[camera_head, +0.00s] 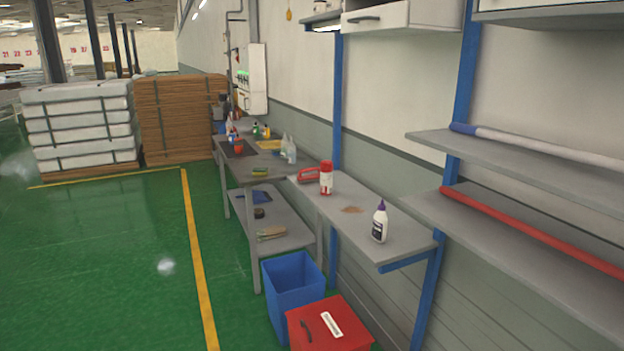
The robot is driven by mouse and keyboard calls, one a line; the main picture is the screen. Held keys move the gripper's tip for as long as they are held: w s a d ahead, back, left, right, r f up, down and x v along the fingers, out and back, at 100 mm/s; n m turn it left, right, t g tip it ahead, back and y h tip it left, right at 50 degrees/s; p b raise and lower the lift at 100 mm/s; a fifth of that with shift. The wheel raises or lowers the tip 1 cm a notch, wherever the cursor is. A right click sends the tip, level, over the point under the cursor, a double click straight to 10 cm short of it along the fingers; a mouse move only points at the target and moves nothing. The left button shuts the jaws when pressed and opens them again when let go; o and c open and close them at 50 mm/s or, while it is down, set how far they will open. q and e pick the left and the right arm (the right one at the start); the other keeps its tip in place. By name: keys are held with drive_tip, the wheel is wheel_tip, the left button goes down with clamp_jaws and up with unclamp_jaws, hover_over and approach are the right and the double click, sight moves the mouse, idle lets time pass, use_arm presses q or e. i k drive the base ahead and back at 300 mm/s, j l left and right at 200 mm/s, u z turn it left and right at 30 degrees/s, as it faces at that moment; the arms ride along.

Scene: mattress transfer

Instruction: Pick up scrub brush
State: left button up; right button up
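A red item with a looped handle (309,175) lies on the grey wall table (340,206), near its far left end. It looks like a scrub brush, but it is small and partly hidden by a red and white can (326,178) standing just right of it. A tan, brush-like item (271,233) lies on the lower shelf (284,221) of the farther workbench; I cannot tell exactly what it is. Neither of my grippers is in view.
A white bottle with purple cap (379,222) stands near the table's front. A blue bin (292,291) and red box (327,326) stand on the floor below. Wall shelves (530,165) jut out at right. Green floor (110,270) at left is clear.

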sight(306, 178)
drive_tip(key=u, duration=0.75)
drive_tip(key=i+j+u, duration=0.1)
drive_tip(key=j, duration=0.35)
drive_tip(key=i+j+u, duration=0.1)
drive_tip(key=j, duration=0.3)
drive_tip(key=i+j+u, duration=0.1)
drive_tip(key=i+j, duration=0.8)
drive_tip(key=i+z, duration=0.2)
drive_tip(key=i, duration=0.65)
drive_tip(key=i+j+z, duration=0.2)
drive_tip(key=i, duration=0.7)
drive_tip(key=i+z, duration=0.75)
drive_tip(key=i+j+z, duration=0.2)
drive_tip(key=i+z, duration=0.2)
drive_tip(key=i, duration=0.1)
